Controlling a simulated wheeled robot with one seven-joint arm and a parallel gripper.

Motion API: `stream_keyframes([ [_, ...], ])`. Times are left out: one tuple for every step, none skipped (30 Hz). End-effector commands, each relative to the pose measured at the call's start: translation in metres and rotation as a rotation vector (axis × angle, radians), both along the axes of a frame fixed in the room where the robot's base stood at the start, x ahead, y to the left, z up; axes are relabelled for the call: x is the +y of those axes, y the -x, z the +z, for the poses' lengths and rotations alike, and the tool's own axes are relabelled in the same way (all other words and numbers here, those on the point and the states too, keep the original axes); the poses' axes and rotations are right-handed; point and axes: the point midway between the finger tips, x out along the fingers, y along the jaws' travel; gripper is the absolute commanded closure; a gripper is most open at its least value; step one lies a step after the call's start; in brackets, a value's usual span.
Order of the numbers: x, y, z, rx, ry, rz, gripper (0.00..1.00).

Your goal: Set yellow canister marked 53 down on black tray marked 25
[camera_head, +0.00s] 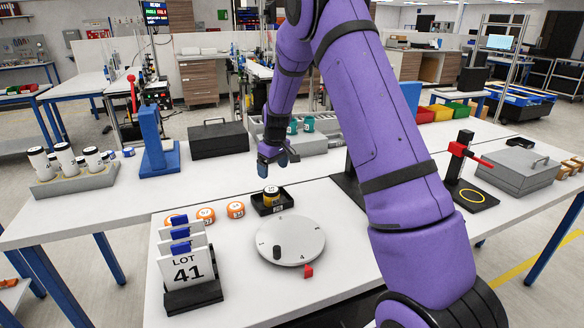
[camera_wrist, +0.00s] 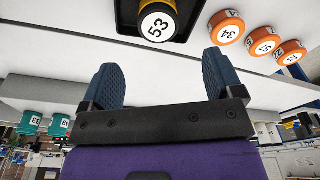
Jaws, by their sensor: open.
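The yellow canister marked 53 (camera_wrist: 158,24) stands in a black tray (camera_wrist: 127,18) in the wrist view. In the head view the canister (camera_head: 271,196) is upright in the small black tray (camera_head: 262,210) behind the round white disc; its yellow band and dark body show. The tray's number cannot be read. My gripper (camera_wrist: 162,85) has its two blue padded fingers wide apart with nothing between them. In the head view my gripper (camera_head: 273,157) is above and behind the canister, apart from it.
Orange pucks (camera_head: 205,215) lie left of the tray. A round white dial (camera_head: 290,240) and a LOT 41 card stand (camera_head: 186,268) are in front. A dark grey case (camera_head: 219,139) and a rack with teal canisters (camera_head: 308,124) stand behind. My arm hides the table's middle right.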

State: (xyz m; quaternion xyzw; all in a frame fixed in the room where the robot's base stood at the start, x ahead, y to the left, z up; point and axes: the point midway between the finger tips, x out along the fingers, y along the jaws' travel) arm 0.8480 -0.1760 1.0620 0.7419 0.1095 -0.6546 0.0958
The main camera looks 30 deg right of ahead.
Motion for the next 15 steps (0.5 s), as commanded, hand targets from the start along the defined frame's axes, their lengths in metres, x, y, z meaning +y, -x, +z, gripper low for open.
stream_keyframes([
  [0.003,0.004,0.013,-0.010,-0.002,-0.004,0.14],
  [0.005,0.007,0.021,-0.014,-0.004,-0.008,0.14],
  [0.009,0.013,0.033,-0.023,-0.007,-0.013,0.14],
  [0.012,0.018,0.043,-0.029,-0.009,-0.019,0.14],
  [0.015,0.023,0.054,-0.035,-0.012,-0.025,0.14],
  [0.019,0.032,0.069,-0.044,-0.016,-0.033,0.14],
  [0.022,0.038,0.080,-0.052,-0.019,-0.040,0.14],
  [0.026,0.045,0.090,-0.058,-0.021,-0.045,0.14],
  [0.030,0.055,0.104,-0.068,-0.024,-0.054,0.14],
  [0.033,0.063,0.114,-0.073,-0.027,-0.059,0.14],
  [0.036,0.070,0.123,-0.080,-0.029,-0.066,0.14],
  [0.040,0.080,0.136,-0.088,-0.032,-0.073,0.14],
  [0.044,0.088,0.145,-0.096,-0.035,-0.079,0.14],
  [0.047,0.096,0.153,-0.102,-0.036,-0.084,0.14],
  [0.051,0.108,0.164,-0.110,-0.039,-0.091,0.14],
])
